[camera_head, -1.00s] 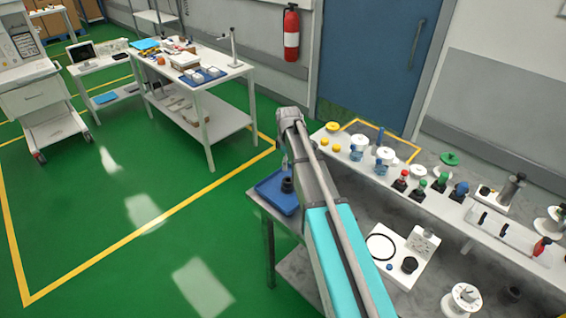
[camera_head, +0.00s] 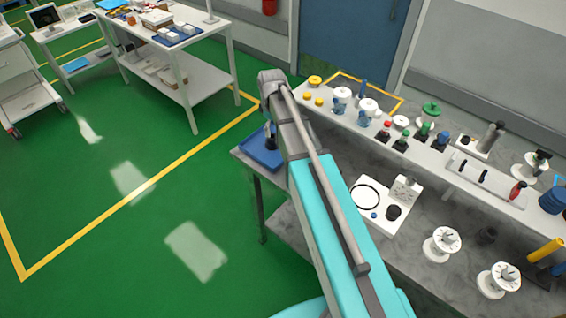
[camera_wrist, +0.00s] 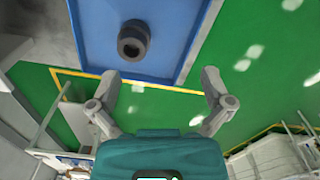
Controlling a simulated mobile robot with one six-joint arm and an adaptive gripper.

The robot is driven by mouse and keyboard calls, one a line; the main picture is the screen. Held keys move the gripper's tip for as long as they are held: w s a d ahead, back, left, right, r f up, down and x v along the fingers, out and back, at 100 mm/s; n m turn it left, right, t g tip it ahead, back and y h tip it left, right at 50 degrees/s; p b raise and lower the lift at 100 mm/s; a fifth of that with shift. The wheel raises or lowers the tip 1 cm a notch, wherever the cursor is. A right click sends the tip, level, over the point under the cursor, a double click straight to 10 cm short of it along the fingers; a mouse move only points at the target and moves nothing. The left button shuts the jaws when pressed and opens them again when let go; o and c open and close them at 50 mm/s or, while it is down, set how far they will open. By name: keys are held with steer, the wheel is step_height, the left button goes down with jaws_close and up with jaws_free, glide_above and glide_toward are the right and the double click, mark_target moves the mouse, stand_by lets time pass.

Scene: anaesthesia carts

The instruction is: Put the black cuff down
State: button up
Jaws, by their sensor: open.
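The black cuff (camera_wrist: 133,40) stands on the blue tray (camera_wrist: 185,62) in the wrist view, its round opening facing the camera. My gripper (camera_wrist: 160,77) is open and empty, its two fingers spread apart. The cuff lies beyond the fingertips, up and to the left, and nothing touches it. In the head view the blue tray (camera_head: 256,153) sits at the left end of the grey bench, partly covered by my arm. The gripper's fingers are mostly hidden behind the arm there, and the cuff is hard to make out.
A white board (camera_head: 378,222) with a black ring and small parts lies right of my arm. White spools (camera_head: 442,244) stand farther right. A raised white shelf (camera_head: 430,158) with several fittings runs along the back. Green floor (camera_head: 120,225) is clear on the left.

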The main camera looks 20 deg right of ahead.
steer(key=s+a+m, duration=0.1)
steer(key=s+m, duration=0.9)
steer(key=s, duration=0.9)
steer(key=shift+a+r, duration=0.1)
